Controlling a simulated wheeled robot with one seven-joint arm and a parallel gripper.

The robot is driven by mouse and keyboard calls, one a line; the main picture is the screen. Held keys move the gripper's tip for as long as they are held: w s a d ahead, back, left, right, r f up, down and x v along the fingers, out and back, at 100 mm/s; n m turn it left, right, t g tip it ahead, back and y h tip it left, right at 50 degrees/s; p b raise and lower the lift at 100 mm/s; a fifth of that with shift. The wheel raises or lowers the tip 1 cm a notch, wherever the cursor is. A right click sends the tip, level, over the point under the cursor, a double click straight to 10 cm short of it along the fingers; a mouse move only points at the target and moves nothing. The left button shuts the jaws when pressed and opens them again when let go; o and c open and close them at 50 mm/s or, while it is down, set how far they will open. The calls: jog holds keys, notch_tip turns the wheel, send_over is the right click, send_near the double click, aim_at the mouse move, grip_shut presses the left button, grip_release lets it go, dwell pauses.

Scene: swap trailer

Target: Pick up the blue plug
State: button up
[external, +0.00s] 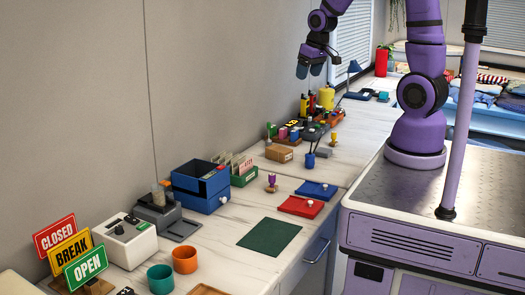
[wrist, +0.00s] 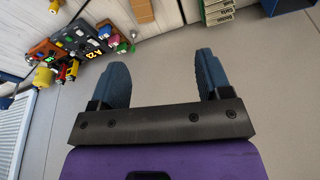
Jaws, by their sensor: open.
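My gripper (external: 309,69) is raised above the far part of the workbench, near the wall, and is open. In the wrist view, its two dark blue fingers stand wide apart with nothing between them (wrist: 160,64). A group of small coloured pieces (external: 290,131) stands in holders on the bench below my gripper. The group also shows at the upper left of the wrist view (wrist: 76,45). Some pieces there look blue, but I cannot tell which is the blue plug. A small upright blue piece (external: 310,159) stands in front of the group. My gripper touches none of these.
A yellow canister (external: 326,98) stands behind the group. A blue box (external: 201,190), a red tray (external: 300,207), a blue tray (external: 317,189) and a green mat (external: 269,235) lie nearer. Orange (external: 185,259) and teal cups (external: 160,279) stand in front. The wall bounds the bench's left side.

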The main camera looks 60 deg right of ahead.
jog(key=w+d+f+m+g, duration=0.1)
jog(key=d+f, duration=0.1)
jog(key=f, duration=0.4)
jog(key=w+d+f, duration=0.2)
jog(key=f, duration=0.3)
jog(key=m+g, duration=0.1)
send_over(310, 154)
jog(key=f, duration=1.3)
jog(key=shift+s+a+f, duration=0.1)
jog(key=shift+s+f, duration=0.25)
jog(key=shift+f, duration=0.05)
jog(key=shift+w+f, duration=0.15)
jog(key=shift+f, duration=1.25)
jog(key=shift+w+f, duration=0.15)
jog(key=shift+f, duration=1.2)
jog(key=shift+w+f, duration=0.1)
jog(key=shift+f, duration=2.55)
jog(key=c, duration=1)
